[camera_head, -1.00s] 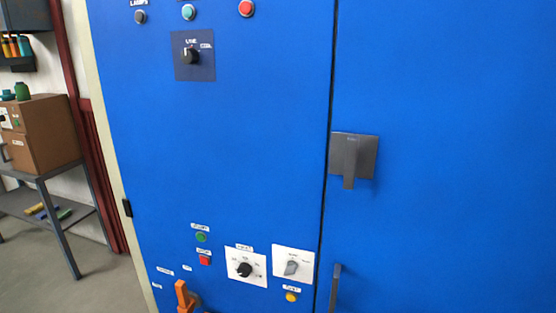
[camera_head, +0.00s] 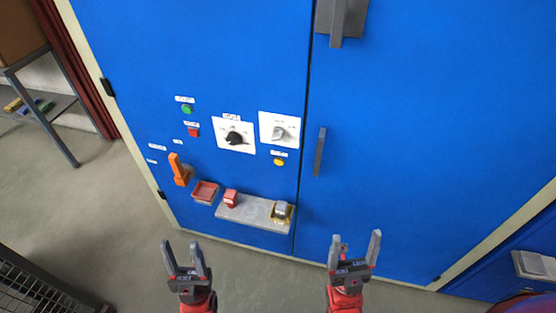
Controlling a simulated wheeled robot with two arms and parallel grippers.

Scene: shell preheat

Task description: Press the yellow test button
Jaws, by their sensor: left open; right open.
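The yellow test button (camera_head: 279,161) is a small round button on the blue cabinet (camera_head: 215,60), just below a white plate with a grey selector knob (camera_head: 279,132). A small white label sits just above it. My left gripper (camera_head: 184,250) is open and empty at the bottom of the view, below and to the left of the button. My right gripper (camera_head: 354,245) is open and empty, below and to the right of the button. Neither gripper touches the cabinet or the button in the picture.
A green button (camera_head: 187,109), a red button (camera_head: 193,132) and a black dial (camera_head: 236,138) are left of the button. An orange lever (camera_head: 178,171) and a grey shelf (camera_head: 247,211) sit lower. A vertical handle (camera_head: 320,152) is on the right. A dark mesh cart (camera_head: 30,290) stands lower left.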

